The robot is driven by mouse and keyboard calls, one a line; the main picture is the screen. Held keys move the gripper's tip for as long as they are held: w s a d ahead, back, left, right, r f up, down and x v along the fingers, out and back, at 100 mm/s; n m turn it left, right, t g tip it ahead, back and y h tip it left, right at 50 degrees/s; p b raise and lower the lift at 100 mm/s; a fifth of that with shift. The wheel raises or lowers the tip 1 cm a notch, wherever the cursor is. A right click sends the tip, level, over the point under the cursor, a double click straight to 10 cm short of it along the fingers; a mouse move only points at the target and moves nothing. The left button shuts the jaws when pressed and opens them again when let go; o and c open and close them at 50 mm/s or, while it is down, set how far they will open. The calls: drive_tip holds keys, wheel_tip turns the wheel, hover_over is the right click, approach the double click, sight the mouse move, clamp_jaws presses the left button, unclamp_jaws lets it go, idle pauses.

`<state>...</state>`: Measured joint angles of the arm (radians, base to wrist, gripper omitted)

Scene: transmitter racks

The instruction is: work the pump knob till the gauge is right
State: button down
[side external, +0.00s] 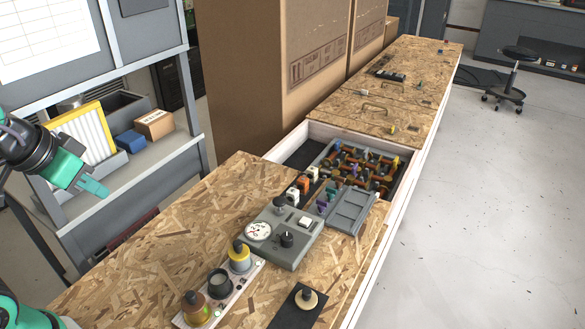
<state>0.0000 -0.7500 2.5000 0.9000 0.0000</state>
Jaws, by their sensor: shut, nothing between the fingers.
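A grey control box (272,252) sits on the particle-board bench top. It carries a round white-faced gauge (258,231); its markings are too small to read. A black knob (287,239) stands to the right of the gauge, and another dark knob (279,203) is at the box's far edge. I cannot tell for sure which is the pump knob. My gripper (93,188) is teal, shut and empty, at the far left in the air, well apart from the box.
A white strip with a brass-coloured cylinder (195,308), a dark ring and a yellow-based knob (239,256) lies left of the box. A black mat with a round knobbed piece (305,297) is at the front. An open tray (401,186) of coloured parts lies behind.

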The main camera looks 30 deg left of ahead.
drive_tip(key=shift+w, duration=0.1)
idle(0.7)
drive_tip(key=n+t+h, duration=0.3)
drive_tip(key=n, duration=0.2)
hover_over(275, 202)
wheel_tip(275, 202, down, 7)
drive_tip(key=shift+d+f, duration=0.1)
drive_tip(key=shift+f, duration=0.1)
drive_tip(key=shift+f, duration=4.35)
